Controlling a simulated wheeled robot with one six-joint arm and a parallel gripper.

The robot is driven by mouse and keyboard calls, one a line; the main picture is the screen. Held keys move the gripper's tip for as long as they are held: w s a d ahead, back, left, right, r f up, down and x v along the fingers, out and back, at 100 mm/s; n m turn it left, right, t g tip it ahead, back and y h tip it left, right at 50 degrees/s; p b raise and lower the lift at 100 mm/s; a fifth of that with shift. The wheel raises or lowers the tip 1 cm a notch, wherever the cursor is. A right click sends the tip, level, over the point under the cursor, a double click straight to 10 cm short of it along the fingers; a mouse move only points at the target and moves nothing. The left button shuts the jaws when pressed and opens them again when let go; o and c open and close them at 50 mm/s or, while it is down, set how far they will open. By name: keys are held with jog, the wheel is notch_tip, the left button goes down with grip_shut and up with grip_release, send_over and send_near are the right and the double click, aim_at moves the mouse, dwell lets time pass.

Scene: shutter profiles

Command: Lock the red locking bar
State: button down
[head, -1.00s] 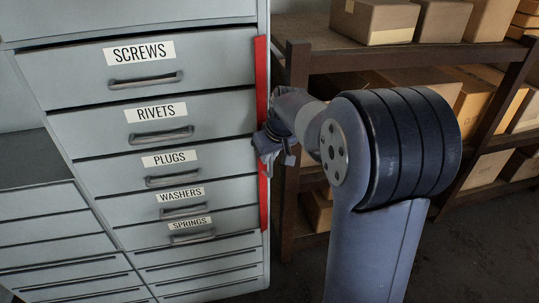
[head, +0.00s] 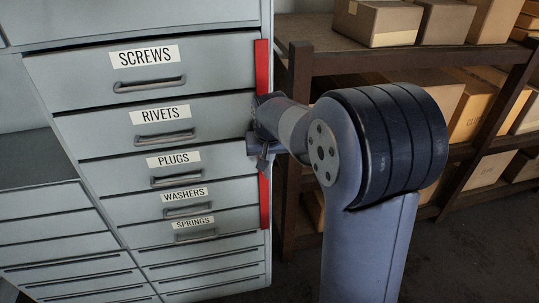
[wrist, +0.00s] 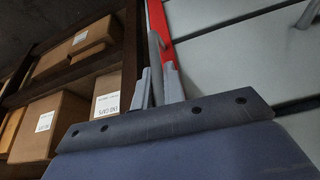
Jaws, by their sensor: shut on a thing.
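The red locking bar (head: 264,200) stands upright along the right front edge of the grey drawer cabinet (head: 207,283). Its upper part also shows in the wrist view (wrist: 157,18), running up between the grey drawer fronts and the dark shelving. My gripper (head: 262,152) is at the middle of the bar, beside the rivets and plugs drawers, and covers that stretch of it. How the bar is fastened to the cabinet is hidden.
Drawers labelled screws (head: 145,57), rivets (head: 165,116), plugs (head: 173,159), washers (head: 184,195) and springs (head: 194,222) have bar handles. A low grey cabinet (head: 40,165) stands at left. Brown shelving (head: 295,90) with cardboard boxes (head: 375,22) stands close to the right.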

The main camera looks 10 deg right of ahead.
jog(key=shift+w+a+m, duration=0.15)
jog(key=shift+a+m, duration=0.1)
jog(key=shift+m, duration=0.35)
jog(key=shift+h, duration=0.3)
jog(key=c, duration=1.5)
grip_release()
jog(key=v, duration=1)
jog(key=shift+r, duration=0.4)
